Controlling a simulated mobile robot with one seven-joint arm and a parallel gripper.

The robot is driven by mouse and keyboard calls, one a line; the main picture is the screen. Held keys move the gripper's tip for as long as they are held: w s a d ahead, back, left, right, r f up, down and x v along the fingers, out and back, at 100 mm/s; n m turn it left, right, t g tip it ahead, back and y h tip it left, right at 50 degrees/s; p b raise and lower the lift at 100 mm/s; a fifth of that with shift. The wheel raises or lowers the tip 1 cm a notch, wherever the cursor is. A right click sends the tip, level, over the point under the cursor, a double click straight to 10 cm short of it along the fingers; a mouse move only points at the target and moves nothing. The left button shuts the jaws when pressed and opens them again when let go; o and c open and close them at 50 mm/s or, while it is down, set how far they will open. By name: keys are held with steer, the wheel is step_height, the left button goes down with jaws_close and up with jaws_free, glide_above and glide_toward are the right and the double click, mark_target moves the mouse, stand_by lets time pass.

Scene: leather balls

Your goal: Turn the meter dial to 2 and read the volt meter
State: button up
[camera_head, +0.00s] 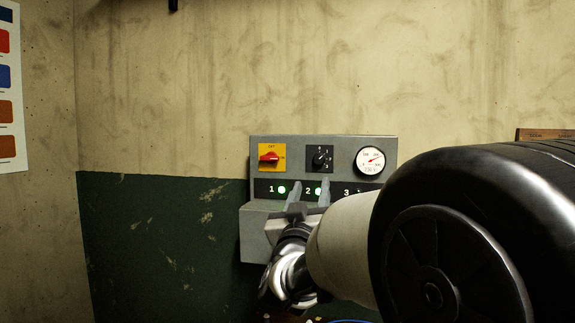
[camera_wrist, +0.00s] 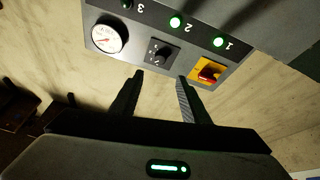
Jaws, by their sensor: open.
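A grey control panel (camera_head: 325,144) is on the wall. Its black meter dial (camera_head: 319,158) sits between a red switch on a yellow plate and the round white volt meter (camera_head: 370,161). The dial's setting is too small to read. The volt meter has a red needle pointing up and right in the head view; its value is not legible. My gripper (camera_head: 309,190) is open and empty in front of the panel, below the dial. In the wrist view, upside down, the dial (camera_wrist: 162,54) lies just past and between the fingertips (camera_wrist: 160,77), apart from them.
The red switch (camera_head: 269,157) is left of the dial. Green lights glow beside labels 1 (camera_head: 282,189) and 2 (camera_head: 318,190); label 3 (camera_head: 347,192) shows no glow. A grey box-like part (camera_head: 254,235) juts out below. A colour chart (camera_head: 8,90) hangs at far left.

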mark_target(318, 160)
steer(key=p+x, duration=0.1)
steer(key=x, duration=1.1)
steer(key=shift+w, duration=0.1)
steer(key=c, duration=1.1)
